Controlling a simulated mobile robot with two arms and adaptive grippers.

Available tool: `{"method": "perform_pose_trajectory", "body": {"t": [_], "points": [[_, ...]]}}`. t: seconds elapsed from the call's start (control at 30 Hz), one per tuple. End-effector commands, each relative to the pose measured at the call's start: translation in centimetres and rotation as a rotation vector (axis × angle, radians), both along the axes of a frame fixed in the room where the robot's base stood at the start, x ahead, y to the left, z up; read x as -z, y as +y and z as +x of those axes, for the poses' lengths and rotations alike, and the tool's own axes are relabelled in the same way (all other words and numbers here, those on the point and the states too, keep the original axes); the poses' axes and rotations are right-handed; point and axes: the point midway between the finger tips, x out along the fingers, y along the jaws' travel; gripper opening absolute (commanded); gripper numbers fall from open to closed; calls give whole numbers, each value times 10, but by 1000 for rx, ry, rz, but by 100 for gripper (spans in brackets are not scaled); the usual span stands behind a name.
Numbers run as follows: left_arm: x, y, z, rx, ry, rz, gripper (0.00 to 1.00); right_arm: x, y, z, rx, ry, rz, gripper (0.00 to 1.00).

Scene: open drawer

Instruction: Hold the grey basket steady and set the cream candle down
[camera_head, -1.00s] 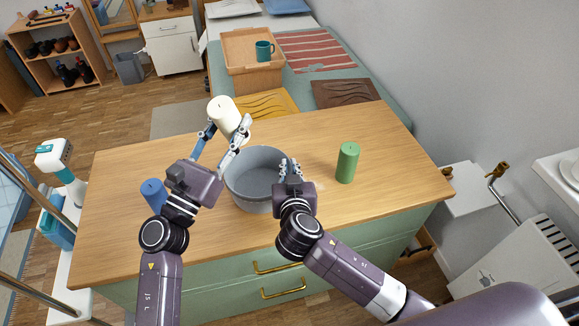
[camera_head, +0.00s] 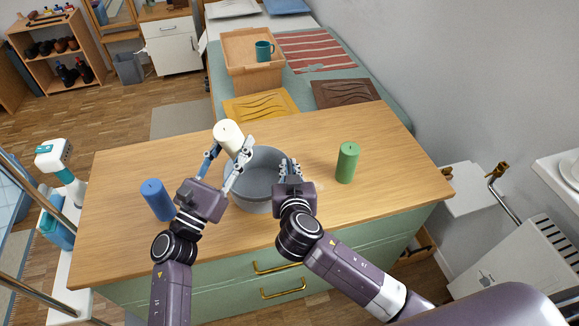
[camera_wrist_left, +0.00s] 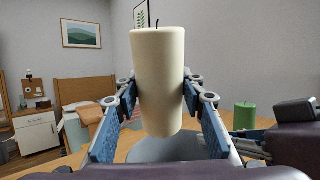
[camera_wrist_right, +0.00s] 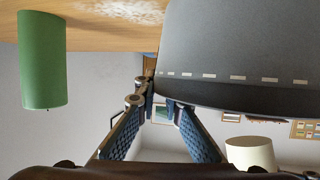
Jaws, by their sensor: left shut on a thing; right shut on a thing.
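The cream candle (camera_head: 228,137) is held tilted between the fingers of my left gripper (camera_head: 230,158), at the back left rim of the grey basket (camera_head: 252,205). In the left wrist view the cream candle (camera_wrist_left: 158,85) is pinched between both fingers, with the basket (camera_wrist_left: 165,150) below and behind it. My right gripper (camera_head: 288,172) is shut on the basket's right wall. In the right wrist view the basket wall (camera_wrist_right: 235,60) runs between the fingertips. The basket stands on the wooden top; its inside floor is partly hidden.
A green candle (camera_head: 347,162) stands right of the basket and a blue candle (camera_head: 157,200) at the left. The wooden top (camera_head: 390,150) is clear along its back and right. Behind are a wooden tray (camera_head: 250,60) with a teal mug (camera_head: 264,50).

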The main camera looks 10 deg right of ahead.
Motion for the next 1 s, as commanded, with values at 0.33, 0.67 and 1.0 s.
{"method": "perform_pose_trajectory", "body": {"t": [0.33, 0.67, 1.0], "points": [[24, 0, 0, 1, -1, -3, 5, 1, 0, -1, 0, 3, 0, 0], [47, 0, 0, 1, -2, -2, 5, 2, 0, -1, 0, 3, 0, 0], [64, 0, 0, -1, -3, -4, 5, 2, 0, -1, 0, 4, 0, 0]]}}
